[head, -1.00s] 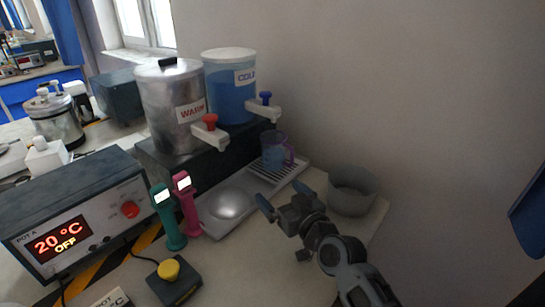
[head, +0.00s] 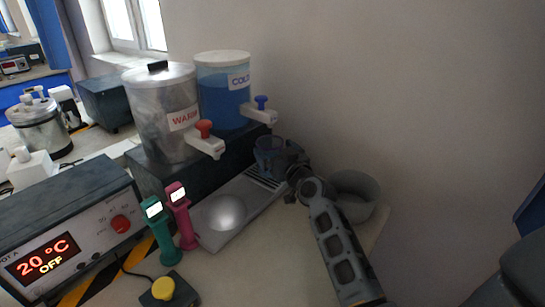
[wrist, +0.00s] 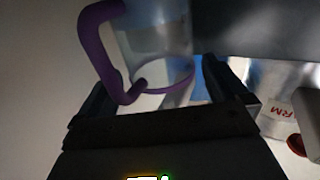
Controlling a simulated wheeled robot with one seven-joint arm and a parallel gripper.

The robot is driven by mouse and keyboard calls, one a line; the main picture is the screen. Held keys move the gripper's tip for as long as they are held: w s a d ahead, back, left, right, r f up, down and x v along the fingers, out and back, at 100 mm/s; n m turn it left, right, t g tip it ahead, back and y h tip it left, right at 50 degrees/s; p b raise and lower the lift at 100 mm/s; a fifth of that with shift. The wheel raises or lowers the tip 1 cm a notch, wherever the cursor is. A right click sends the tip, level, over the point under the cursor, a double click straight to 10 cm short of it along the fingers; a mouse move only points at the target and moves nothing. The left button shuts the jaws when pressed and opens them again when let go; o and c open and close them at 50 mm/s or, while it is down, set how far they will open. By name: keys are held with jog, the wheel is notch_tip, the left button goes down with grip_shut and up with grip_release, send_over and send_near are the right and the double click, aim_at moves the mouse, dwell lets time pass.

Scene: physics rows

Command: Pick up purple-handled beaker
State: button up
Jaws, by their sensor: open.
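The purple-handled beaker (head: 268,152) stands on the drip tray under the cold dispenser's tap in the head view. My arm partly covers it there, and its handle is hidden. In the wrist view the clear beaker (wrist: 158,40) and its purple handle (wrist: 98,50) lie just ahead of my gripper (wrist: 160,92). My gripper is open, with one finger on each side of the beaker's near part and the handle toward the left finger. Whether a finger touches the beaker cannot be told. In the head view my gripper (head: 284,165) is at the beaker's right side.
The warm dispenser (head: 165,110) and cold dispenser (head: 222,90) stand behind on a dark step. A grey bowl (head: 357,190) is right beside my arm. A teal probe (head: 160,230) and a pink probe (head: 181,215) stand left.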

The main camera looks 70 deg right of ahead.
jog(key=shift+x, duration=0.95)
jog(key=shift+r, duration=0.1)
jog(key=c, duration=1.6)
